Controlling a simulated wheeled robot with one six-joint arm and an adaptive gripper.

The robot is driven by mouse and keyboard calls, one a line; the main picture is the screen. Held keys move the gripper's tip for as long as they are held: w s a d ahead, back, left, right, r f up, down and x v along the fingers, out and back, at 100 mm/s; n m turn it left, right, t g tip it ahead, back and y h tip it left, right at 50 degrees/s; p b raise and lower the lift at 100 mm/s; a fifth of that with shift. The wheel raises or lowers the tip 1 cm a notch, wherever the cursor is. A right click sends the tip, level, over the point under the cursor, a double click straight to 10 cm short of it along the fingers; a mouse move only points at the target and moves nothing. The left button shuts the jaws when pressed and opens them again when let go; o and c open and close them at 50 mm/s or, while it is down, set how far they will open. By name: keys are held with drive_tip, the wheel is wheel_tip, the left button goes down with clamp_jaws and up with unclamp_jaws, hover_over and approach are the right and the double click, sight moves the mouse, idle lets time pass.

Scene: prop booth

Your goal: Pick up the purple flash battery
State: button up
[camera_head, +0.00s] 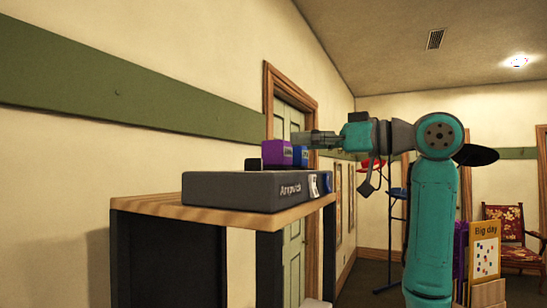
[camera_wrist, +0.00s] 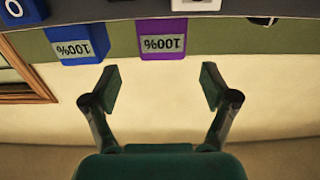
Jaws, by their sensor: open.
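The purple flash battery (camera_head: 276,153) stands upright on a dark grey charger box in the head view. In the wrist view the purple battery (camera_wrist: 162,40) shows a label reading 100%, upside down, at the top centre. My gripper (camera_wrist: 160,80) is open, with the purple battery ahead of it, between the lines of its two fingers and apart from them. In the head view my gripper (camera_head: 305,139) reaches in from the right at about the battery's height. A blue battery (camera_wrist: 76,44) stands beside the purple one, also marked 100%.
The charger box (camera_head: 230,190) sits on a wood-topped stand (camera_head: 170,208). The blue battery also shows in the head view (camera_head: 300,156). A wall is behind the stand. A patterned chair (camera_head: 505,232) and a "Big day" board (camera_head: 485,255) are at the right.

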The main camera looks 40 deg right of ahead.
sight(288, 143)
drive_tip(key=x, duration=0.5)
drive_tip(key=shift+a+f, duration=0.25)
drive_tip(key=shift+w+a, duration=0.15)
drive_tip(key=shift+w, duration=0.55)
clamp_jaws()
drive_tip(key=shift+r, duration=0.1)
